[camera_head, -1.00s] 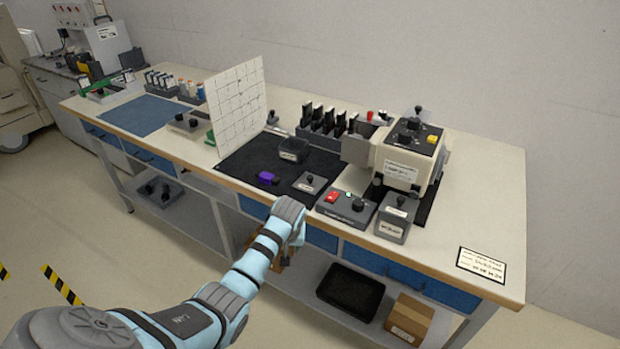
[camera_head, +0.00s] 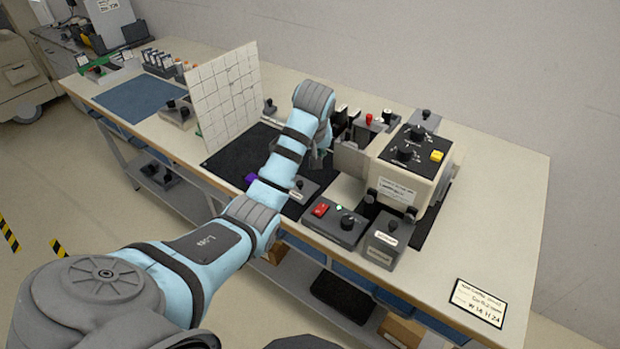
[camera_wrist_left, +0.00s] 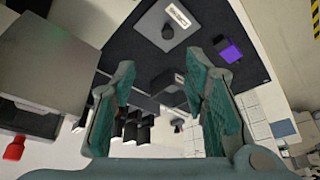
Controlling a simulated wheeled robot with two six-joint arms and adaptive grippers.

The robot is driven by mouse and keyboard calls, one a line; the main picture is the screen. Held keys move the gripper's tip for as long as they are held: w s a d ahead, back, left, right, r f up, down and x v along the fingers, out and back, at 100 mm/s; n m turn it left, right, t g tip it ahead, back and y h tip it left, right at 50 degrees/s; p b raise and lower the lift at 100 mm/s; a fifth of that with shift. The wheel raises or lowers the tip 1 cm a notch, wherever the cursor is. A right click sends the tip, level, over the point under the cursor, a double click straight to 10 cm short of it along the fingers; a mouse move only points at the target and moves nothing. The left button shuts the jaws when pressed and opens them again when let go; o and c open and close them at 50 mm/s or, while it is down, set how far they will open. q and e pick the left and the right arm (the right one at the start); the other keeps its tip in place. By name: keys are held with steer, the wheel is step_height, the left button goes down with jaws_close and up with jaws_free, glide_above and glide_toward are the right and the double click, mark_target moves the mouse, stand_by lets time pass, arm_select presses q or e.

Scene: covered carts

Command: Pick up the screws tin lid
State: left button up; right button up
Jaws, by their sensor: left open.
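A flat grey square lid (camera_head: 308,190) with a black knob and a white label lies on the dark mat, partly behind my left arm; I cannot read its label. It also shows at the top of the left wrist view (camera_wrist_left: 160,30). My left gripper (camera_head: 318,160) is mostly hidden by its own wrist in the head view, above the mat and farther back than the lid. In the left wrist view its two green-padded fingers (camera_wrist_left: 165,95) are apart and empty. A dark open tin (camera_wrist_left: 168,80) shows between and below them. My right gripper is not in view.
A purple block (camera_head: 250,179) lies left of the lid. A control box (camera_head: 335,222) with a red switch and a grey knobbed box (camera_head: 384,240) stand to the right, near a large machine (camera_head: 412,165). A white gridded panel (camera_head: 222,95) stands upright to the left.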

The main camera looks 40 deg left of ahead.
mark_target(300, 183)
arm_select(q)
steer(key=a+f, duration=0.1)
steer(key=f, duration=0.4)
steer(key=a+f, duration=0.1)
steer(key=f, duration=0.1)
steer(key=shift+a+f+b, duration=0.15)
steer(key=shift+a+b, duration=0.2)
steer(key=shift+b, duration=0.05)
steer(key=x, duration=0.4)
steer(key=b+x, duration=0.1)
steer(key=x, duration=0.1)
steer(key=shift+w+d, duration=0.1)
steer(key=shift+w, duration=0.3)
steer(key=shift+s, duration=0.2)
steer(key=shift+c, duration=1.2)
jaws_close()
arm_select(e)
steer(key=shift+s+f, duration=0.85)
